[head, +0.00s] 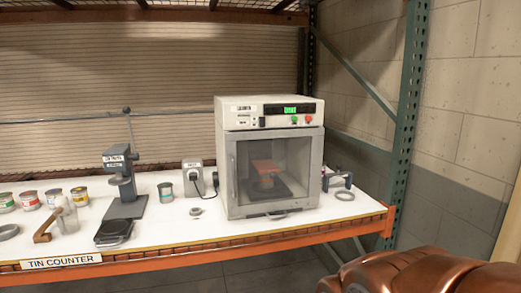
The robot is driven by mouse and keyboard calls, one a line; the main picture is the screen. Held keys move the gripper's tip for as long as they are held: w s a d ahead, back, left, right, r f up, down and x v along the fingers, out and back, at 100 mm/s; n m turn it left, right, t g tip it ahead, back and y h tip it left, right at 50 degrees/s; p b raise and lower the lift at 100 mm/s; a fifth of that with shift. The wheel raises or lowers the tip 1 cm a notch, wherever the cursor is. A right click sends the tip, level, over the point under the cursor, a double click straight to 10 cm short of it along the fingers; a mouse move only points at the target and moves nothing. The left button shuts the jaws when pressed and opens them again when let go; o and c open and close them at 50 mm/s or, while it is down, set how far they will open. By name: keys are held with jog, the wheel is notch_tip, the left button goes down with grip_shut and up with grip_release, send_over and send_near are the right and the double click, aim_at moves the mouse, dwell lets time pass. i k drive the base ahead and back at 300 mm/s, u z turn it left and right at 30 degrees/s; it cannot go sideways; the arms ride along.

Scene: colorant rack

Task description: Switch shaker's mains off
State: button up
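The shaker (230,150) is a pale grey cabinet with a clear front door, standing on the right half of the counter. Its display (290,109) is lit green. A small dark switch-like part (262,122) is on the panel's left. A grey socket box (191,168) with a label stands left of the shaker, with a black plug and cable at its front. The labels and switch position are too small to read. The door looks shut. My gripper is out of view.
The white counter (160,228) has an orange front beam. A grey press (122,180), several tins (30,200) and a clear jug (66,217) stand at left. A green rack post (405,125) rises at right. My copper-coloured arm part fills the lower right.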

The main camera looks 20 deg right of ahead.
aim_at(262, 119)
jog(key=k, duration=0.65)
jog(key=u, duration=0.85)
jog(key=i, duration=1.25)
jog(key=z, duration=0.2)
